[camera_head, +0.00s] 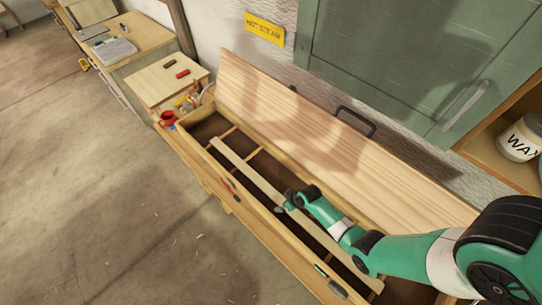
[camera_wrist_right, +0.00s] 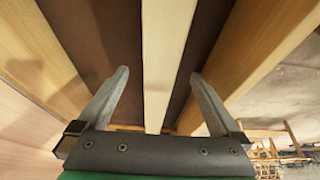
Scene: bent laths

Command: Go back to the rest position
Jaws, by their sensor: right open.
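A long pale lath (camera_head: 239,164) lies lengthwise in the open wooden steam box (camera_head: 200,158). My right gripper (camera_head: 284,203) is low over the box, around the middle of the lath. In the right wrist view my open right gripper (camera_wrist_right: 158,75) has one finger on each side of the lath (camera_wrist_right: 166,45), with gaps between. Whether the lath is touched or lifted cannot be told. My right arm hides part of the lath and box. My left gripper is not in view.
The box's lid (camera_head: 280,110) stands open against the wall, with a dark handle (camera_head: 356,121). A green cabinet (camera_head: 410,60) hangs above. A wax tin (camera_head: 518,140) sits on a shelf at right. A small wooden cabinet (camera_head: 168,83) stands beyond the box. The floor at left is mostly clear.

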